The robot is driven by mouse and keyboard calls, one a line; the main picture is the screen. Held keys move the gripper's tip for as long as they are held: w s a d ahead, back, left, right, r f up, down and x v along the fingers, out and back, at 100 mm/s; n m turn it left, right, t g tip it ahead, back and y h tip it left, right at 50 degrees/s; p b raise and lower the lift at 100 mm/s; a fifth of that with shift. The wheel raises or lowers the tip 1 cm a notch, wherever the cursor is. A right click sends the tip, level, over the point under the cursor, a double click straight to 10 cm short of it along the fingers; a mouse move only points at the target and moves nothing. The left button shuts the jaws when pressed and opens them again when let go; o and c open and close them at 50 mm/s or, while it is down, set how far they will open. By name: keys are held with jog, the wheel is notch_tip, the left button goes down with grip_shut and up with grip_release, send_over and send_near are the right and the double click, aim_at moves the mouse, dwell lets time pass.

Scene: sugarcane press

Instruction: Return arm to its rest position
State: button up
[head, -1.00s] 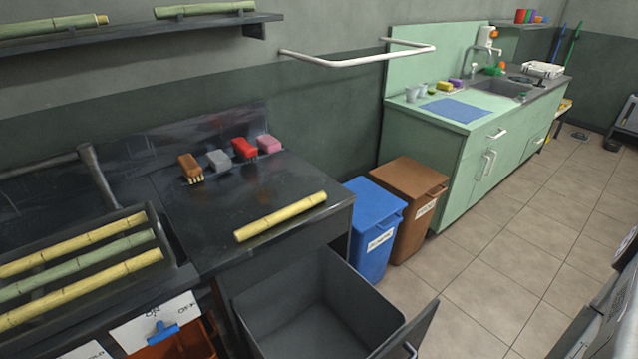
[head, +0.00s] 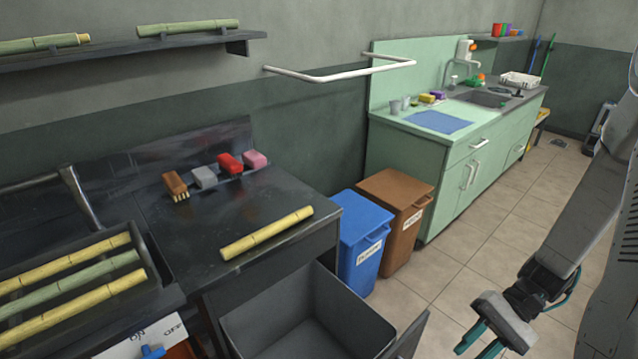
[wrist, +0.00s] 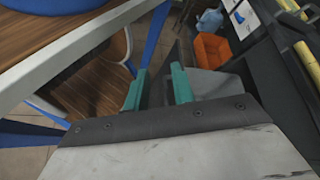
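My gripper (head: 481,342) hangs at the lower right of the head view, over the tiled floor and right of the open grey drawer. Its teal fingers point down. In the wrist view my gripper (wrist: 158,88) has its two teal fingers apart with a clear gap, and nothing is held between them. My grey arm runs down from the right edge of the head view and is apart from the counters.
The open drawer (head: 305,325) juts out below. Blue (head: 361,240) and brown (head: 398,205) bins stand beside it. In the wrist view, a wooden-topped table (wrist: 50,40) and chair (wrist: 90,85) are close left.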

jog(key=s+a+r+n+t+h, duration=0.1)
jog(key=r+n+t+h, duration=0.1)
jog(key=r, duration=0.6)
jog(key=s+a+r+n+t+h, duration=0.1)
jog(key=a+r+n+t+h, duration=0.1)
jog(key=r+h, duration=0.3)
jog(key=s+a+r+n+t+h, duration=0.1)
jog(key=r+h, duration=0.3)
jog(key=r, duration=0.8)
jog(key=shift+s+a+r+n+t, duration=0.3)
jog(key=shift+a+n+t, duration=0.1)
jog(key=shift+n+t, duration=0.5)
